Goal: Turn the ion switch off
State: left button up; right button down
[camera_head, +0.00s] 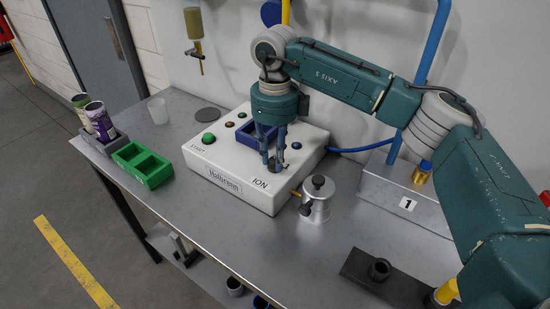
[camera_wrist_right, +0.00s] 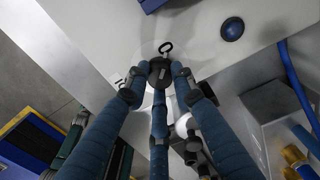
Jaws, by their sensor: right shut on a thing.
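The white control box (camera_head: 225,177) stands on the grey table, with the ION label on its front right side. The ion switch is a dark knob (camera_wrist_right: 160,75) on the box's top, just behind that label. The fingers hide part of the knob in the head view. My left gripper is in neither view.
A blue square holder (camera_head: 247,138) sits on the box beside my fingers, with a green button (camera_head: 208,138) further left. A silver canister (camera_head: 317,198) stands close to the box's right. A green tray (camera_head: 146,168) lies to the left.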

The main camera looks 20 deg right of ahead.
jog(key=shift+r+n, duration=0.1)
jog(key=shift+n, duration=0.3)
jog(key=shift+w, duration=0.1)
jog(key=c, duration=1.5)
grip_release()
jog(key=shift+o, duration=0.2)
notch_tip(320, 180, up, 12)
